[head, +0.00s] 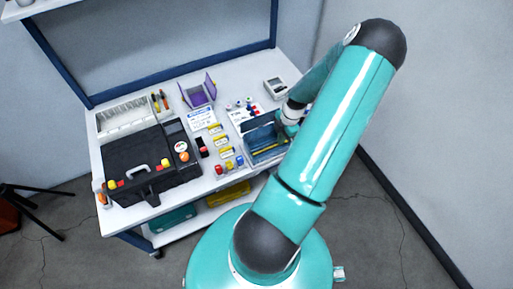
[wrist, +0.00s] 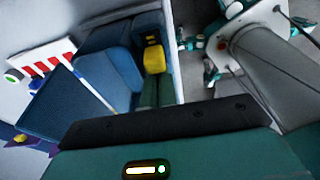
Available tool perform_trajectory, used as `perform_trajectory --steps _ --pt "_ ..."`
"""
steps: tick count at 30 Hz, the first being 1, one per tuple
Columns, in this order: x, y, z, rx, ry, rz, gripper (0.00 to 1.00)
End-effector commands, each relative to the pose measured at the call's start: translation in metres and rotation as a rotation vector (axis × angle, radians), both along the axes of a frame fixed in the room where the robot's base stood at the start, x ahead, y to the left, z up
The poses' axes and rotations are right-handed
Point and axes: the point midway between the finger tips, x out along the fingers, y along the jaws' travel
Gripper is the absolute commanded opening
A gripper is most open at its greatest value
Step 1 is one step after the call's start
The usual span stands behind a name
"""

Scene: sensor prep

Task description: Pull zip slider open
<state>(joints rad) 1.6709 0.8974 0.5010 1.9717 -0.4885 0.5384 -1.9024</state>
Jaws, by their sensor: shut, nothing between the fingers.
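A blue case (head: 258,130) lies at the right front of the worktable, partly covered by my arm. In the wrist view the blue case (wrist: 112,68) shows padded blue parts and a yellow piece (wrist: 154,59) inside. A thin pale strip (wrist: 92,86) runs diagonally across its blue surface. I cannot make out the zip slider. My gripper (head: 286,121) is at the right end of the case, shut and empty. I cannot tell whether it touches the case. The dark teal housing of my gripper fills the bottom of the wrist view, and the fingertips are not clear.
A black tool case (head: 140,158) with a light handle stands at the left. A purple open box (head: 198,92), a white tray (head: 122,113) and a grey device (head: 275,86) stand farther back. Cards and small coloured parts fill the middle. A tripod stands on the floor left.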

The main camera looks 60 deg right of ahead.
Motion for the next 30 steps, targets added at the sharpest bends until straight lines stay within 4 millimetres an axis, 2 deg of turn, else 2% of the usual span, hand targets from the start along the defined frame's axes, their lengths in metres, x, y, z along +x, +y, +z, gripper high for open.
perform_trajectory --steps 14,30 --pt "0.005 0.007 0.001 -0.001 -0.001 0.001 0.0" --pt "0.004 0.007 0.048 -0.002 -0.001 0.0 0.0"
